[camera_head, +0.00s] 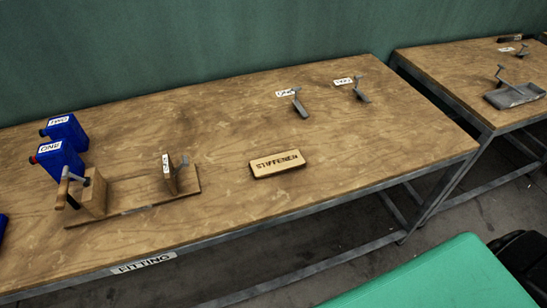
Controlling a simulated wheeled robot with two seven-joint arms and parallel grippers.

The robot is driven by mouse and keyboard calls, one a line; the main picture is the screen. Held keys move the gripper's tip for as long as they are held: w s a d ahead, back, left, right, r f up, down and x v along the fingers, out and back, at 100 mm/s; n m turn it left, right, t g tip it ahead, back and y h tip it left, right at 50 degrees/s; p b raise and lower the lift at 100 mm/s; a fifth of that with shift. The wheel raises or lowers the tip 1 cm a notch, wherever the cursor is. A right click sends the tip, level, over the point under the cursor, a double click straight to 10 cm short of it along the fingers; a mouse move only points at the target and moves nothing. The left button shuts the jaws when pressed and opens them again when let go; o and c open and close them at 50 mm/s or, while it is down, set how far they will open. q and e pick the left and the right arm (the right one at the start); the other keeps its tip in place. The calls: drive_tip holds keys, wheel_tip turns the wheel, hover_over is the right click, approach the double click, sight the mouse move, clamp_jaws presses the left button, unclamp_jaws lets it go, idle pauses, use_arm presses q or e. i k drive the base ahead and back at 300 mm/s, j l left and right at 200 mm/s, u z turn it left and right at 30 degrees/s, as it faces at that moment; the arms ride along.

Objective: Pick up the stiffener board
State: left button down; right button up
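Neither of my grippers is in the head view.
A wooden press fixture (130,196) with a handle stands on the bench at left. Two grey metal tools with labels (299,104) (360,91) lie behind the board. A second table (460,75) stands at right.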

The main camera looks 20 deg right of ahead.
sight(277, 164)
drive_tip(key=l+u, duration=0.2)
drive_tip(key=l, duration=0.8)
drive_tip(key=l+u, duration=0.2)
drive_tip(key=l, duration=0.85)
drive_tip(key=k, duration=0.05)
